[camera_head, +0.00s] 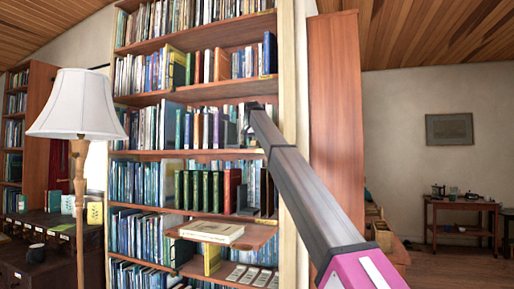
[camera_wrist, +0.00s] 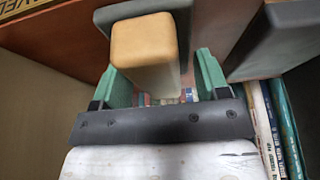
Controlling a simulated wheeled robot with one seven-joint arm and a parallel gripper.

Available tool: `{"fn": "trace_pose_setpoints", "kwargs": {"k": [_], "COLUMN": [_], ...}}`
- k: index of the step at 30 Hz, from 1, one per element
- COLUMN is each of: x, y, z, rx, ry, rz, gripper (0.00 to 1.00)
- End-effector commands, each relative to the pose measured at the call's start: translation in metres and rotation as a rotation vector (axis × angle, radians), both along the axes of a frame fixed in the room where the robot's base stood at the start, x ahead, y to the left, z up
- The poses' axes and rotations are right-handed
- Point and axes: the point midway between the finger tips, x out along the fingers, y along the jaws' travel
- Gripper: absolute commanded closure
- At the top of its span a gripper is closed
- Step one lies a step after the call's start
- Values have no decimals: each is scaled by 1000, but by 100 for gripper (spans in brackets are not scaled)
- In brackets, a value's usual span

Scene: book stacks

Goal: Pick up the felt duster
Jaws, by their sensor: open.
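In the wrist view, a pale tan block with rounded edges (camera_wrist: 148,52) joined to a grey slab (camera_wrist: 142,10) looks like the felt duster. My gripper (camera_wrist: 163,75) is open, with one green finger on each side of the tan block. The block lies between the fingers; I cannot tell whether either finger touches it. In the head view, my arm reaches to the shelf of the tall bookcase, and my gripper (camera_head: 246,126) is small and dark among the books there. I cannot make out the duster in the head view.
A dark grey slab, perhaps a bookend (camera_wrist: 275,42), stands close right of the fingers. Upright books (camera_wrist: 284,125) are at the lower right. A wooden shelf board (camera_wrist: 60,35) lies beyond the fingers. In the head view, a pull-out ledge (camera_head: 250,236) bears a pale book (camera_head: 211,232).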

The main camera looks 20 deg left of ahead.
Motion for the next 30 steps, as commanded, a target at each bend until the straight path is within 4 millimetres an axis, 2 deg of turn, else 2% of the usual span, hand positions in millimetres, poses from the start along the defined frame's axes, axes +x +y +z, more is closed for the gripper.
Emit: {"fn": "trace_pose_setpoints", "kwargs": {"k": [5, 8, 21, 26, 30], "x": [0, 0, 0, 1, 2], "y": [0, 0, 0, 1, 1], "z": [0, 0, 6, 25, 52], "rx": [0, 0, 0, 1, 1], "ry": [0, 0, -1, -2, -1], "rz": [0, 0, 0, -1, 0], "gripper": [32, 61, 62, 62, 62]}}
